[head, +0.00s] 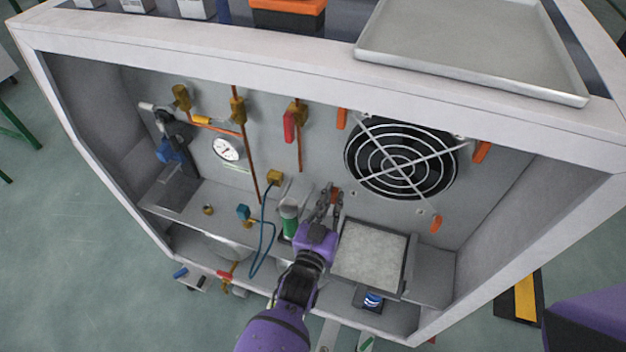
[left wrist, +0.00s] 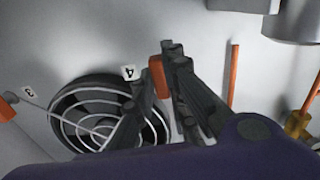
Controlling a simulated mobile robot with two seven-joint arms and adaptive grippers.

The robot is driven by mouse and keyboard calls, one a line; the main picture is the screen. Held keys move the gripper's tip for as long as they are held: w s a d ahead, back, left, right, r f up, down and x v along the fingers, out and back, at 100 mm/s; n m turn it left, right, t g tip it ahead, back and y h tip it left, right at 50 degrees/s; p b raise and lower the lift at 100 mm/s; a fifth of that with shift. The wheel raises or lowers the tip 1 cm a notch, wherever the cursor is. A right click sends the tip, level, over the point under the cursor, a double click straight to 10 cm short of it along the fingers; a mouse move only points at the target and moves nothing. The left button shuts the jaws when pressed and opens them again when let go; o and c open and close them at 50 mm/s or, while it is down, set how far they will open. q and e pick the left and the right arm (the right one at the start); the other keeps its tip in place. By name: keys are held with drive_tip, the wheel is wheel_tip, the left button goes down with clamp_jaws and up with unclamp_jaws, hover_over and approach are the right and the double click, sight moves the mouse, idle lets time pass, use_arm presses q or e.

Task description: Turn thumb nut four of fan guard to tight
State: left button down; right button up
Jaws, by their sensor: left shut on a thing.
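The fan guard (head: 400,165) is a round wire grille over a black fan on the back panel; it also shows in the left wrist view (left wrist: 90,118). Orange thumb nuts sit around it at upper left (head: 341,118), upper right (head: 482,151) and lower right (head: 436,223). Thumb nut four (left wrist: 157,75), beside the label "4" (left wrist: 129,72), is at the guard's lower left in the head view (head: 336,194). My left gripper (head: 331,197) is shut on this nut, a finger on either side, partly hiding it. My right gripper is out of view.
A framed filter pad (head: 370,252) lies below the fan, right of my left arm. A green-and-white cylinder (head: 289,220) stands close on the left. Copper pipes, valves and a gauge (head: 226,149) are farther left. A metal tray (head: 470,45) rests on top.

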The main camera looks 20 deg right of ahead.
use_arm(q)
drive_tip(key=shift+f, duration=0.1)
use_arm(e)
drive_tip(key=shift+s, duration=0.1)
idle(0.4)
use_arm(q)
drive_tip(key=c, duration=1.8)
unclamp_jaws()
drive_tip(key=shift+o, duration=0.2)
drive_tip(key=v, duration=1.2)
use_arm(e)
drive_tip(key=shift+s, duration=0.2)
